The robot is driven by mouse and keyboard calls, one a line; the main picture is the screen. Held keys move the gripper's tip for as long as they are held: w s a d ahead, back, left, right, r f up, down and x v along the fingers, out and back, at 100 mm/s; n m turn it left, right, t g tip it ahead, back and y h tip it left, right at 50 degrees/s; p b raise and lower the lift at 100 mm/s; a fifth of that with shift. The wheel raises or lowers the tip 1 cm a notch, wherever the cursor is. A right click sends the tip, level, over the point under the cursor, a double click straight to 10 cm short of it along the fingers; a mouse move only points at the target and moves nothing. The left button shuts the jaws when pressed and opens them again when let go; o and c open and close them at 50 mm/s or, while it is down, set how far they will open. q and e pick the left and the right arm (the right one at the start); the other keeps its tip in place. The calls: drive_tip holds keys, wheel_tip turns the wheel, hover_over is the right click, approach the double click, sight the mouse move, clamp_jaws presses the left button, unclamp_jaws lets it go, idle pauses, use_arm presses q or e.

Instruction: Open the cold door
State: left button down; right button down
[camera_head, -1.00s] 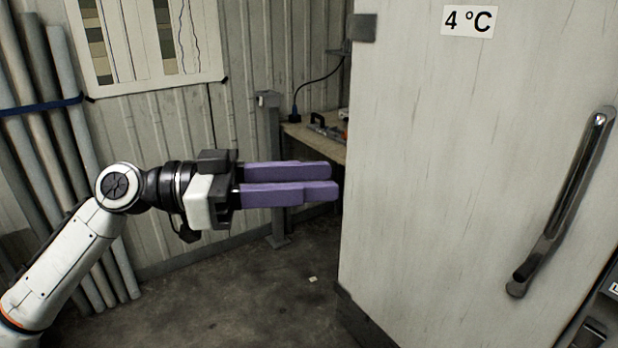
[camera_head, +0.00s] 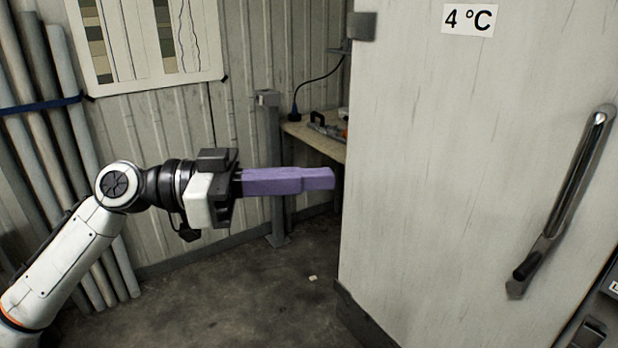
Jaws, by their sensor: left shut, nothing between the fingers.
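The cold door (camera_head: 440,180) is a large off-white panel filling the right of the head view, with a "4 °C" sign (camera_head: 469,19) near its top. A long metal bar handle (camera_head: 563,205) runs slanted down its right side. A dark hinge-like block (camera_head: 361,27) sits at its upper left edge. My left gripper (camera_head: 333,179), with purple fingers, is shut and empty. Its tips point right and appear close to the door's left edge, far from the handle; whether they touch the door I cannot tell. My right gripper is not in view.
Long grey pipes (camera_head: 75,130) lean on the left wall, held by a blue strap. A wooden bench (camera_head: 312,138) with tools stands behind the door's left edge, beside a grey post (camera_head: 270,130). The dark floor (camera_head: 230,305) is clear except for a small pale scrap (camera_head: 313,278).

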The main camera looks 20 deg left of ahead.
use_arm(q)
drive_tip(key=c, duration=2.5)
unclamp_jaws()
drive_tip(key=o, duration=0.9)
drive_tip(key=shift+o, duration=0.2)
